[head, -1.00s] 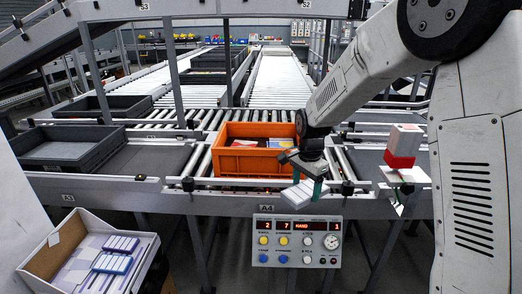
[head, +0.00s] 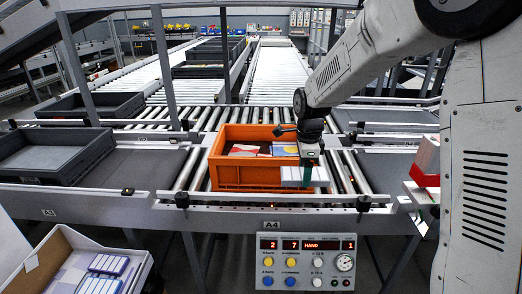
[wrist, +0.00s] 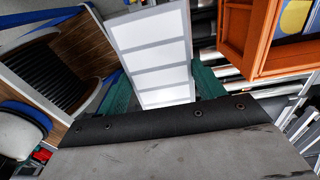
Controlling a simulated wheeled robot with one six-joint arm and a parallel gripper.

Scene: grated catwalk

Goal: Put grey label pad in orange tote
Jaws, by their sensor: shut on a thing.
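The grey label pad (head: 297,176) is a pale block; its banded face fills the middle of the wrist view (wrist: 152,55). My gripper (head: 309,172) is shut on it, with a green finger on each side. The orange tote (head: 238,177) stands on the roller conveyor. In the head view the pad overlaps the tote's front right corner; in the wrist view the tote (wrist: 262,45) lies to the right of the pad, apart from it. Flat items, red-and-white (head: 247,150) and blue-and-yellow (head: 284,149), lie in the tote. The pad hides part of the tote's front wall.
A grey tray (head: 45,157) stands on the left conveyor. A cardboard box (head: 45,262) with several blue-and-white pads is at lower left. A control panel (head: 305,262) sits below the front rail. A red-and-white box (head: 425,172) is at right, beside my arm.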

